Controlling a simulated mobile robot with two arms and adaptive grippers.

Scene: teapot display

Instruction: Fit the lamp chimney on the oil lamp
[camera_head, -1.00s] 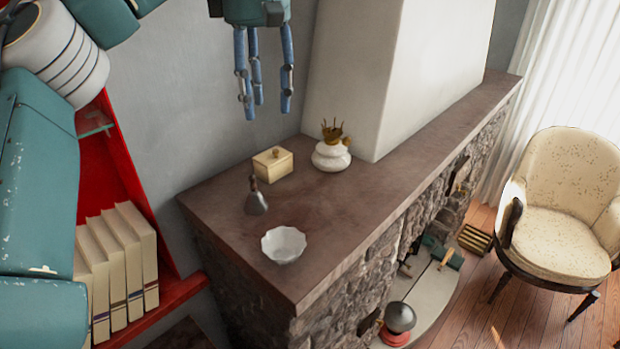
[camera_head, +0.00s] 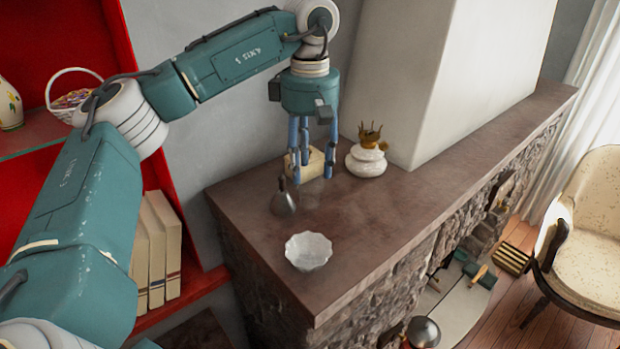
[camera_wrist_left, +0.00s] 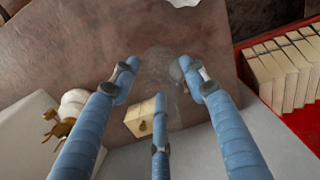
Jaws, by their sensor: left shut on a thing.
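The oil lamp (camera_head: 367,160) stands upright on the stone mantel, a white round body with a brass crown-like burner on top. It also shows at the lower left of the left wrist view (camera_wrist_left: 76,102). The lamp chimney (camera_wrist_left: 158,62) is clear glass, seen only as a faint outline between the fingertips in the left wrist view. I can barely make it out in the head view. My left gripper (camera_head: 312,178) points down over the mantel, left of the lamp, shut on the chimney. Whether the chimney touches the mantel is unclear. My right gripper is out of view.
A cream box (camera_head: 316,160) stands behind the left fingers. A grey metal bell-shaped thing (camera_head: 284,203) and a white scalloped bowl (camera_head: 308,251) stand nearby. The white chimney breast (camera_head: 440,80) rises behind the lamp. The mantel's right stretch is clear.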

